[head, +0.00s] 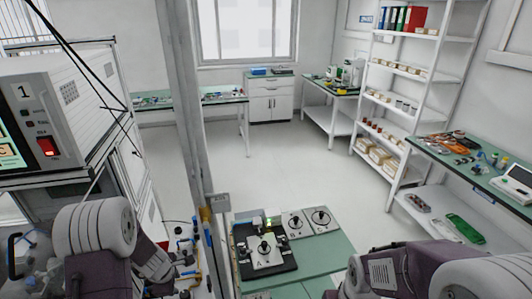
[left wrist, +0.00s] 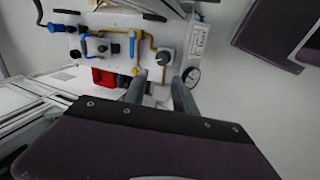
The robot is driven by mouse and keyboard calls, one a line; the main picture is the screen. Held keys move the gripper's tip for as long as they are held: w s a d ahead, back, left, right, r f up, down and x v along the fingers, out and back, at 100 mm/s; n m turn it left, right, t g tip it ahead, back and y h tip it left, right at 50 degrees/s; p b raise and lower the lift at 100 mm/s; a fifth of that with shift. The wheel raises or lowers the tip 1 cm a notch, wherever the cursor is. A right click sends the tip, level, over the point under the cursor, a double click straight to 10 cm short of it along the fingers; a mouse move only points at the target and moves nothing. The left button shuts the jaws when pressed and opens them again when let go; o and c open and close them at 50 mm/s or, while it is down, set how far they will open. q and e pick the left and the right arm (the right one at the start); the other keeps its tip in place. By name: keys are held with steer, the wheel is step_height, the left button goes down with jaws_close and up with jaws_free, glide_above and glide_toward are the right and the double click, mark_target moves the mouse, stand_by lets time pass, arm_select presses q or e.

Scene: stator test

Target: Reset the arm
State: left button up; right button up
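My left arm (head: 95,230) comes in at the lower left of the head view, bent beside a panel of pipes and valves. In the left wrist view my left gripper (left wrist: 158,86) shows two grey fingers held apart with nothing between them. The fingers point toward the valve panel (left wrist: 120,50), which has blue and yellow pipes, a dark knob and a round gauge (left wrist: 192,76). I cannot tell how far the fingertips are from the panel. My right arm (head: 400,270) shows at the lower right of the head view; its gripper is not in view.
A bench with a stator fixture (head: 267,250) and round dials (head: 308,219) stands in front. A grey post (head: 188,110) rises beside the left arm. A cabinet marked 1 (head: 45,120) is at left. Shelves (head: 385,100) and a green-topped bench (head: 470,170) line the right. The middle floor is clear.

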arm_select(q)
steer(key=s+d+r+m+t+h, duration=0.1)
steer(key=s+d+r+m, duration=0.3)
steer(key=d+r+m, duration=0.6)
steer(key=s+d+m+g, duration=0.1)
steer(key=s+m+g, duration=0.2)
steer(key=s+m, duration=0.6)
steer(key=shift+s+f, duration=0.15)
steer(key=shift+s, duration=0.95)
